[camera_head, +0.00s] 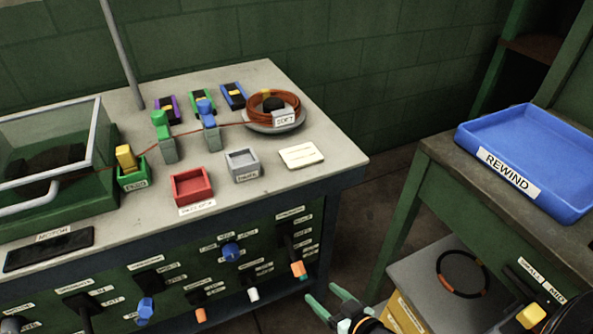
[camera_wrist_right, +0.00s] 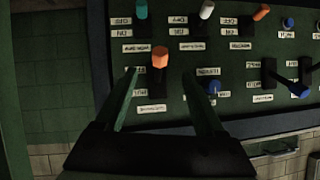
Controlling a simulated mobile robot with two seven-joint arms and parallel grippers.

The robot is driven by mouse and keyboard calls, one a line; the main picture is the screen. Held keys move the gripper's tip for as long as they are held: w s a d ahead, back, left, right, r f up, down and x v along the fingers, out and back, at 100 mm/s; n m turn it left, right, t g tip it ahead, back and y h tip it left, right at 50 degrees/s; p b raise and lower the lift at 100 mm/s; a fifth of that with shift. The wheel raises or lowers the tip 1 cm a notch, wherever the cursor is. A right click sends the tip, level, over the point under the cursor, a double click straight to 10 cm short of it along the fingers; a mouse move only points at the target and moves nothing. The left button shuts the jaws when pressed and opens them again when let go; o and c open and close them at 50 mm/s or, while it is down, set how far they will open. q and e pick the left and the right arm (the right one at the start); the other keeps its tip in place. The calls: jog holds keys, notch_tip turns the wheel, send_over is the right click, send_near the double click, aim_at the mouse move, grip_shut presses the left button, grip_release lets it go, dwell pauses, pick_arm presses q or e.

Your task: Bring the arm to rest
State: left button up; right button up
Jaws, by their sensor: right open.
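My right gripper (camera_head: 333,304) shows at the bottom of the head view, right of the workbench front. Its two greenish fingers are apart with nothing between them. In the right wrist view the open gripper (camera_wrist_right: 163,100) faces the switch panel (camera_wrist_right: 225,60). An orange-tipped lever (camera_wrist_right: 160,57) appears between and beyond the fingertips; I cannot tell the exact gap, and no contact is visible. My left arm and gripper are not in view.
The workbench (camera_head: 130,215) carries a red bin (camera_head: 192,187), a grey bin (camera_head: 242,166), and a coil of orange cable (camera_head: 272,104). A blue REWIND tray (camera_head: 530,160) sits on the right-hand table (camera_head: 450,155). Dark open floor (camera_head: 365,200) lies between the two.

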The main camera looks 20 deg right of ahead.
pick_arm(q)
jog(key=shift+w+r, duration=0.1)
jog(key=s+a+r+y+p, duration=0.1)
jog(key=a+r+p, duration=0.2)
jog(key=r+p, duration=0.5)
jog(key=p, duration=0.3)
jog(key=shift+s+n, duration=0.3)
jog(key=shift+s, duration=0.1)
pick_arm(e)
jog(key=s+a+r+n+g, duration=0.1)
jog(key=s+a+r+g, duration=0.2)
jog(key=s+r, duration=0.4)
jog(key=shift+a+r+n, duration=0.25)
jog(key=shift+a+n, duration=0.15)
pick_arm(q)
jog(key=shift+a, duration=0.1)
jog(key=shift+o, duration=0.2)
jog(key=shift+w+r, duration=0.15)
